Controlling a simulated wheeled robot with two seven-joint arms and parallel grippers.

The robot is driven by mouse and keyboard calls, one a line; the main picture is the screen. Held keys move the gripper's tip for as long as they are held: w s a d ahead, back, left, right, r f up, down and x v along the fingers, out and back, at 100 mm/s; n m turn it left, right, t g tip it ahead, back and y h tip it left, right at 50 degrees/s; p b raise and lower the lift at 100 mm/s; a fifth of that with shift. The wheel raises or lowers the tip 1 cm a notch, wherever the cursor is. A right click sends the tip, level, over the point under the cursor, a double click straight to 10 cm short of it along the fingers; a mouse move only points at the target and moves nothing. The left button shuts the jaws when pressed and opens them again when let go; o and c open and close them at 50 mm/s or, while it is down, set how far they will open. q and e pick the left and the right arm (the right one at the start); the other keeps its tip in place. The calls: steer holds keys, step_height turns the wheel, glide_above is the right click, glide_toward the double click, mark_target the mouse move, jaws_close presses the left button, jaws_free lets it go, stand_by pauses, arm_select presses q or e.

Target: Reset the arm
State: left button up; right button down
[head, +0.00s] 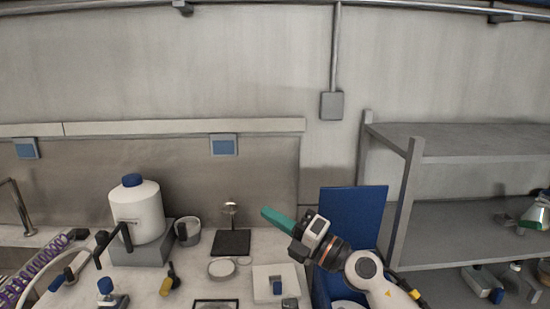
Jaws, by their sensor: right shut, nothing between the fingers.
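My right arm (365,272) reaches in from the lower right. Its gripper (267,213) has green fingers, which are together with nothing between them. My left gripper does not show.
A white container with a blue cap (148,205) stands on a grey block at the left, beside a grey cup (188,232). A purple coil (40,265) is at far left. Small items crowd the bench front. A grey shelf (460,140) stands at right, holding a flask (538,212).

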steer(key=s+d+f+m+t+h, duration=0.2)
steer(key=d+f+m+t+h, duration=0.4)
steer(key=m, duration=0.5)
steer(key=s+d+f+m+t+h, duration=0.2)
steer(key=d+m+t+h, duration=0.2)
steer(key=d+m+h, duration=0.55)
steer(key=s+d+f+m+g+h, duration=0.2)
steer(key=s+d+f+m+g, duration=0.15)
steer(key=f, duration=0.35)
steer(key=s+d+f+m+g+h, duration=0.2)
steer(key=s+f+m+g, duration=0.25)
steer(key=f, duration=0.35)
steer(key=s+f+m+g+y, duration=0.1)
steer(key=s+f+g, duration=0.4)
steer(key=s, duration=0.6)
steer(key=s+f+m+g+y, duration=0.15)
steer(key=s+f+g, duration=0.35)
steer(key=s, duration=0.7)
step_height(320, 180, down, 32)
steer(key=s+h+b, duration=0.1)
steer(key=b, duration=0.3)
steer(key=s+d+f+g+b, duration=0.2)
steer(key=s+f+b, duration=0.1)
steer(key=s+f, duration=1.3)
step_height(320, 180, down, 2)
steer(key=shift+s+d+f+b, duration=0.25)
steer(key=shift+d+b, duration=0.05)
steer(key=shift+d, duration=0.05)
